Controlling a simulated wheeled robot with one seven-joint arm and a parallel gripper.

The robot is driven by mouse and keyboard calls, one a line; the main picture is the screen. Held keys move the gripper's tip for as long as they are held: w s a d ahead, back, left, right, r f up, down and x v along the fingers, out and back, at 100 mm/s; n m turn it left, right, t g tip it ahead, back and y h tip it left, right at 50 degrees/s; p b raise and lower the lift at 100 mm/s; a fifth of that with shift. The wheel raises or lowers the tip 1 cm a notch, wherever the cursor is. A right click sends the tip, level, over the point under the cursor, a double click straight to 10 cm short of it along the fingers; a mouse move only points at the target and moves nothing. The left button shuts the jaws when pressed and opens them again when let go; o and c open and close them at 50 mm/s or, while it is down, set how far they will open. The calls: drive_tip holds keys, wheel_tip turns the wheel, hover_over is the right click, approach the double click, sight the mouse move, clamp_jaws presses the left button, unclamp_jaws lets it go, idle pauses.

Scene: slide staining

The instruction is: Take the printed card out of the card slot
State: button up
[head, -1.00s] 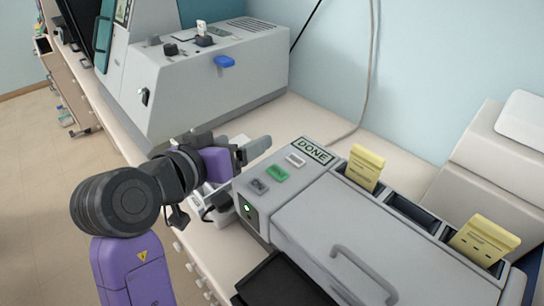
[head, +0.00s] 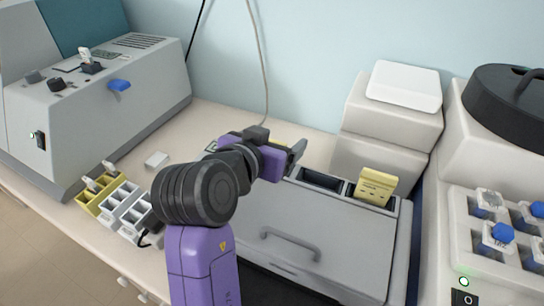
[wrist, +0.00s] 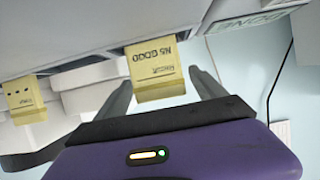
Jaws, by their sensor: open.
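A yellow card with printed lettering (wrist: 155,68) stands in a slot of the grey machine (head: 330,215). In the wrist view it lies between the two fingers of my gripper (wrist: 162,80), with a gap at each side. The fingers are apart and do not appear to hold it. In the head view my gripper (head: 297,150) is at the back left of the machine and hides most of that card. A second yellow card, with dark dots, (head: 376,186) stands in the right slot; it also shows in the wrist view (wrist: 23,101).
An empty-looking slot (head: 322,180) lies between the cards. A white-lidded box (head: 400,90) stands behind the machine's right end. Small racks (head: 110,198) stand on the left counter. A tray with blue-capped items (head: 500,235) is at the right.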

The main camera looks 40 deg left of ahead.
drive_tip(key=shift+w+a+f, duration=0.15)
drive_tip(key=shift+w+f, duration=0.1)
drive_tip(key=shift+w, duration=0.15)
